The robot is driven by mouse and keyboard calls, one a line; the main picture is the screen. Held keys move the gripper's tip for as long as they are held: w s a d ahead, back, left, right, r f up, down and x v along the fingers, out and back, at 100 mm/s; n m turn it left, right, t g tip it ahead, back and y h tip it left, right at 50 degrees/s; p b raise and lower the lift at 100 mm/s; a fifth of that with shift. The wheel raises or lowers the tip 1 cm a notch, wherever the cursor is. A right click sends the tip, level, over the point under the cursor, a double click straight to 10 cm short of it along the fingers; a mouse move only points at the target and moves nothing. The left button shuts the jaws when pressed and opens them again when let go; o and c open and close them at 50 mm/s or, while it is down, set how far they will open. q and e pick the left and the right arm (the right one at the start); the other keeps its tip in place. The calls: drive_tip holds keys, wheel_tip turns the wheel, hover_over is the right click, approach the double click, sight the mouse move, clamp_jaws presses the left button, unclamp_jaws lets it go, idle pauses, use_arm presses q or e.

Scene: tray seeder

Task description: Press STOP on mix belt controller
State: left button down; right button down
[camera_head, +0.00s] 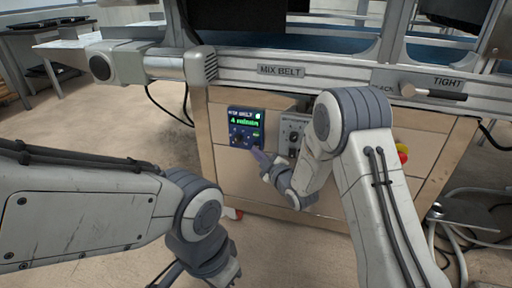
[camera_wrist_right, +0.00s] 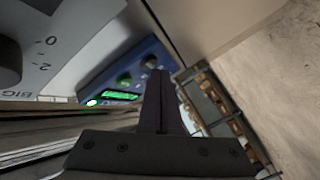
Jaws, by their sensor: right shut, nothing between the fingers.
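The mix belt controller (camera_head: 246,127) is a blue box with a lit green screen, on the wooden cabinet front below the "MIX BELT" label. In the right wrist view the blue controller (camera_wrist_right: 128,66) appears tilted, with dark knobs or buttons and its green screen; I cannot read which one is STOP. My right gripper (camera_head: 258,154) is shut and empty, its tip close to the controller's lower right edge. In the wrist view its shut fingers (camera_wrist_right: 160,76) overlap the controller's face; contact cannot be told. My left gripper (camera_head: 168,273) hangs low, partly cut off by the bottom edge.
A grey dial panel (camera_head: 293,134) sits just right of the controller, partly behind my right arm. A red and yellow button (camera_head: 402,152) is further right. The belt frame rail (camera_head: 330,77) with a lever runs above.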

drive_tip(key=shift+w+d, duration=0.1)
drive_tip(key=shift+w, duration=0.25)
idle(0.7)
idle(0.4)
drive_tip(key=shift+s+a, duration=0.25)
drive_tip(key=shift+s, duration=0.5)
drive_tip(key=shift+s, duration=0.1)
drive_tip(key=s, duration=0.1)
drive_tip(key=s+a, duration=0.1)
drive_tip(key=s, duration=0.1)
drive_tip(key=s+b, duration=0.1)
drive_tip(key=shift+s+a, duration=0.25)
drive_tip(key=shift+a, duration=0.05)
